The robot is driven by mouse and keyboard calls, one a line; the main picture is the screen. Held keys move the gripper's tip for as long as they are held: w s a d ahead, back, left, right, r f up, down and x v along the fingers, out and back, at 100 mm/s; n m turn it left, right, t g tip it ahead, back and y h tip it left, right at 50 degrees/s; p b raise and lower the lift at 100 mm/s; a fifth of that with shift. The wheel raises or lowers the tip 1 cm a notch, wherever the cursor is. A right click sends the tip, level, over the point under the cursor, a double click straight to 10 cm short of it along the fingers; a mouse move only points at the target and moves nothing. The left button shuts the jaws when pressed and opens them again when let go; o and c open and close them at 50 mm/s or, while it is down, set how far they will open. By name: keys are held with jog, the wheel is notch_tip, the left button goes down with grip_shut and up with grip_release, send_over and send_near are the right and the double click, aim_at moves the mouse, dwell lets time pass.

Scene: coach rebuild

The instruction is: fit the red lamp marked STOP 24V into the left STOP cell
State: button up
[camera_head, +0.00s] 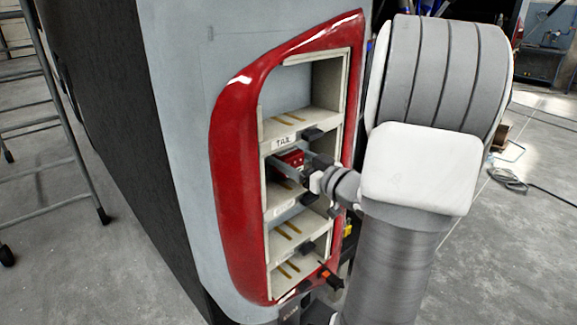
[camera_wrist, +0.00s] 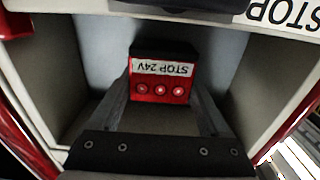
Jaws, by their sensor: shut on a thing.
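The red lamp (camera_wrist: 160,90) has a white label reading STOP 24V, upside down in the wrist view, and round lights on its face. My gripper (camera_wrist: 162,82) is shut on it, one finger at each side. In the head view the lamp (camera_head: 289,158) is inside the mouth of the second cell from the top, and my gripper (camera_head: 300,163) reaches in from the right. A STOP label (camera_wrist: 285,12) shows upside down on that cell's edge in the wrist view. The lamp's back and its seating on the contacts are hidden.
The cells stand in a red-rimmed housing (camera_head: 234,170) on the coach corner. The shelf above carries a TAIL label (camera_head: 283,142). Other cells show gold strips (camera_head: 287,230), and black clips (camera_head: 312,134) sit on shelf edges. A ladder (camera_head: 60,110) stands at left.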

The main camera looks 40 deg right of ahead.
jog(key=shift+w+f, duration=0.2)
jog(key=shift+f, duration=0.85)
jog(key=shift+f, duration=0.25)
jog(key=o, duration=1.3)
jog(key=shift+r, duration=0.1)
jog(key=shift+r, duration=0.25)
jog(key=s, duration=0.8)
jog(key=s+d, duration=0.1)
jog(key=s, duration=0.3)
jog(key=shift+f+b, duration=0.1)
jog(key=shift+b, duration=0.3)
